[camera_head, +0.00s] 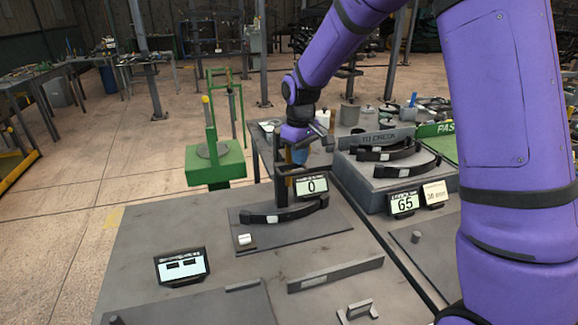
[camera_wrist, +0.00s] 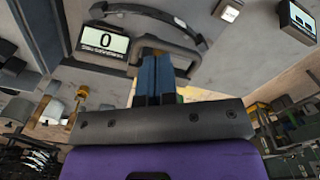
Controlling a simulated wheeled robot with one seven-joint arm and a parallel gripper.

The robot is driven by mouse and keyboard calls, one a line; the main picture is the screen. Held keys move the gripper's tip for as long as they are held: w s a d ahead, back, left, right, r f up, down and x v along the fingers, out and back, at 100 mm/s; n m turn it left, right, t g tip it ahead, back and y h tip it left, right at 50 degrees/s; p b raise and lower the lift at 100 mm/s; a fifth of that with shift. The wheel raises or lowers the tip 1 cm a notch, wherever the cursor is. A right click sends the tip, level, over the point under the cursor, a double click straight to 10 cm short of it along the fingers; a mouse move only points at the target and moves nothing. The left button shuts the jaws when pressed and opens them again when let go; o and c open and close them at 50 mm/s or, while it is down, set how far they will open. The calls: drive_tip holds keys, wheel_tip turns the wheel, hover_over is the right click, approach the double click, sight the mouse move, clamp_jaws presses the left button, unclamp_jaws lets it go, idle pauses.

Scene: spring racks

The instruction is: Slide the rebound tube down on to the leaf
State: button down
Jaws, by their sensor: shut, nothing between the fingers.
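A dark curved leaf (camera_head: 285,212) lies on a grey base plate (camera_head: 300,236) on the bench. In the wrist view the leaf (camera_wrist: 150,11) arcs across the top. A dark upright post (camera_head: 280,180) stands behind the leaf, beside a small display (camera_head: 311,185) reading 0. The display also shows in the wrist view (camera_wrist: 105,40). I cannot make out the rebound tube for certain. My gripper (camera_head: 299,157) is behind and above the display, partly hidden by it. Its blue fingers (camera_wrist: 157,72) are together and empty, in front of a dark rounded frame (camera_wrist: 178,60).
More dark leaves (camera_head: 390,153) lie on a raised grey block at right, near a display (camera_head: 404,203) reading 65. A small white block (camera_head: 244,239), another display (camera_head: 182,266) and a flat bar (camera_head: 335,274) are on the bench. A green stand (camera_head: 215,165) is at left.

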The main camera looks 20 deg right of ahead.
sight(300, 171)
drive_tip(key=shift+f, duration=0.1)
wheel_tip(300, 171, down, 7)
idle(3.0)
drive_tip(key=shift+r, duration=0.25)
drive_tip(key=s+d+r+m+t, duration=0.1)
drive_tip(key=s+d+r+m, duration=0.1)
drive_tip(key=s+r, duration=0.65)
drive_tip(key=s+d+r+m+t, duration=0.1)
drive_tip(key=s+d+r+t, duration=0.1)
drive_tip(key=s+r, duration=0.65)
drive_tip(key=s+d+r+m+t, duration=0.1)
drive_tip(key=s+r, duration=0.3)
drive_tip(key=s, duration=0.4)
drive_tip(key=s+d+r+m+t, duration=0.1)
drive_tip(key=s+r, duration=0.3)
drive_tip(key=s, duration=0.4)
drive_tip(key=shift+d+m, duration=0.45)
drive_tip(key=shift+m, duration=0.05)
